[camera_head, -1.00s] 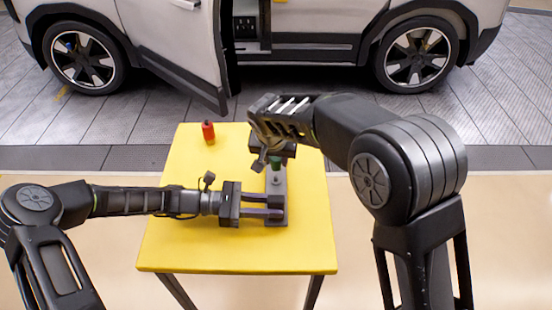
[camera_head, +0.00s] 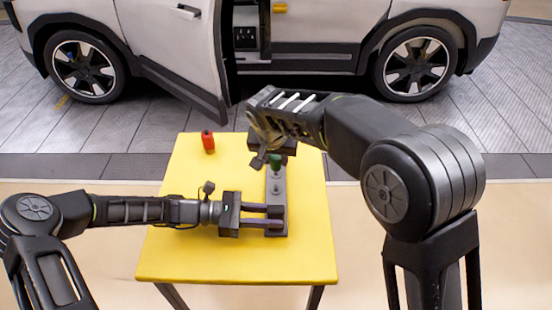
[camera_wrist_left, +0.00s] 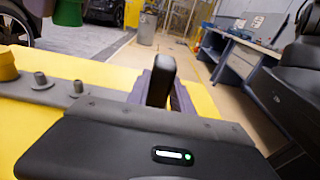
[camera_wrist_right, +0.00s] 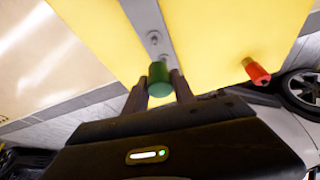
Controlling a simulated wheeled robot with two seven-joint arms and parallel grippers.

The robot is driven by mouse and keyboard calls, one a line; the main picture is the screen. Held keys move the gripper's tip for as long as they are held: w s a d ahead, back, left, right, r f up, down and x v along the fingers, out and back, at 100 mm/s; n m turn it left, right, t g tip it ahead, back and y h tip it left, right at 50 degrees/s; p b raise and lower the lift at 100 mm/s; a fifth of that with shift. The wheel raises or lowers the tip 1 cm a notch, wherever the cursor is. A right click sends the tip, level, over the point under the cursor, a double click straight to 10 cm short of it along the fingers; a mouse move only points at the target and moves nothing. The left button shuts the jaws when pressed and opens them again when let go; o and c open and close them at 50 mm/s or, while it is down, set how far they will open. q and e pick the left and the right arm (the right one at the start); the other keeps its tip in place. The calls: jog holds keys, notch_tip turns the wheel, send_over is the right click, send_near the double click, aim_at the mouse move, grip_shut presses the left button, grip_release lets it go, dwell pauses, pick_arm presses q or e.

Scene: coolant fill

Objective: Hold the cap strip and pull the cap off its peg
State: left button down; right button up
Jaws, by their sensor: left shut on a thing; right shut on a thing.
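The grey cap strip (camera_head: 280,200) lies on the yellow table, with bare pegs along its top. My left gripper (camera_head: 272,217) is shut on the strip's near end; the left wrist view shows a dark upright block (camera_wrist_left: 163,78) between its fingers. A green cap (camera_head: 275,162) is in my right gripper (camera_wrist_right: 159,84), shut around it. In the left wrist view the green cap (camera_wrist_left: 68,12) hangs above the strip, apart from the pegs (camera_wrist_left: 40,80). A yellow cap-like piece (camera_wrist_left: 8,64) sits at that view's left edge, partly cut off.
A red bottle-like object (camera_head: 208,141) stands at the far left of the yellow table (camera_head: 180,255). The table's left and front parts are clear. A white car (camera_head: 310,35) with an open door stands behind it.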

pick_arm(q)
jog(key=c, duration=1)
grip_release()
jog(key=shift+c, duration=0.2)
jog(key=shift+a, duration=0.1)
jog(key=a, duration=0.8)
jog(key=a+r, duration=0.1)
jog(key=a, duration=0.2)
jog(key=shift+a+r, duration=0.1)
jog(key=shift+a, duration=0.3)
